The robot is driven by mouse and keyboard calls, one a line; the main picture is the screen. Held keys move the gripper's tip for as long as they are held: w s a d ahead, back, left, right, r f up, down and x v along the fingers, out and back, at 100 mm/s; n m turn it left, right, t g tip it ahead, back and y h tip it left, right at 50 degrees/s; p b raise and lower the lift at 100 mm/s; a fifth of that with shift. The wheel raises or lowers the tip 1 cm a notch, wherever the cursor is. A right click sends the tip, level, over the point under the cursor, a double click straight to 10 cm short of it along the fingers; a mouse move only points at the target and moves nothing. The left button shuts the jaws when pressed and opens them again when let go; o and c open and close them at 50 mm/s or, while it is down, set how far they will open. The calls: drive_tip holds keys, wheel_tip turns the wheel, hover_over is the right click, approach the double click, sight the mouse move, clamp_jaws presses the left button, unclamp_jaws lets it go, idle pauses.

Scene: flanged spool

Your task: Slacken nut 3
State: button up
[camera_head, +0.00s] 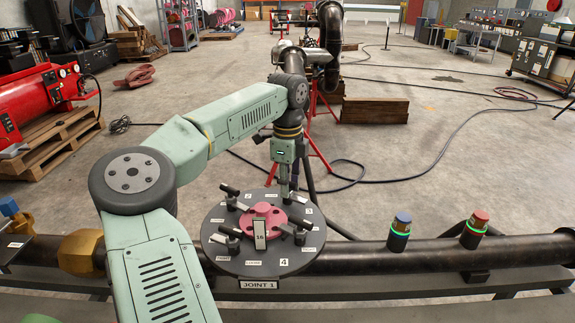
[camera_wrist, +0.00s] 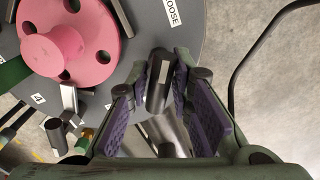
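A round dark plate (camera_head: 255,268) with a pink flanged hub (camera_head: 262,212) carries several nuts with dark lever handles, small number labels and word labels. The 3 label (camera_head: 309,211) is at the plate's right side. My gripper (camera_head: 286,196) points down over the plate's back right part. In the wrist view my gripper (camera_wrist: 165,105) has its purple-padded fingers apart, with a dark cylindrical handle (camera_wrist: 158,85) between them. Gaps show beside the handle, so the fingers do not look closed on it. I cannot tell for sure which nut this handle belongs to. A LOOSE label (camera_wrist: 173,12) is near it.
Another metal lever (camera_wrist: 68,97) stands by the 4 label (camera_wrist: 38,99). A dark pipe (camera_head: 350,259) runs behind the JOINT 1 sign (camera_head: 259,284). A blue-topped button (camera_head: 400,226) and a red-topped button (camera_head: 476,223) stand on the right.

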drive_tip(key=shift+f+n, duration=0.1)
drive_tip(key=shift+n, duration=0.5)
drive_tip(key=shift+r, duration=0.25)
drive_tip(key=shift+m+p, duration=0.75)
drive_tip(key=shift+m, duration=0.25)
wheel_tip(320, 180, up, 7)
drive_tip(key=shift+f+p, duration=0.1)
drive_tip(key=shift+p, duration=0.6)
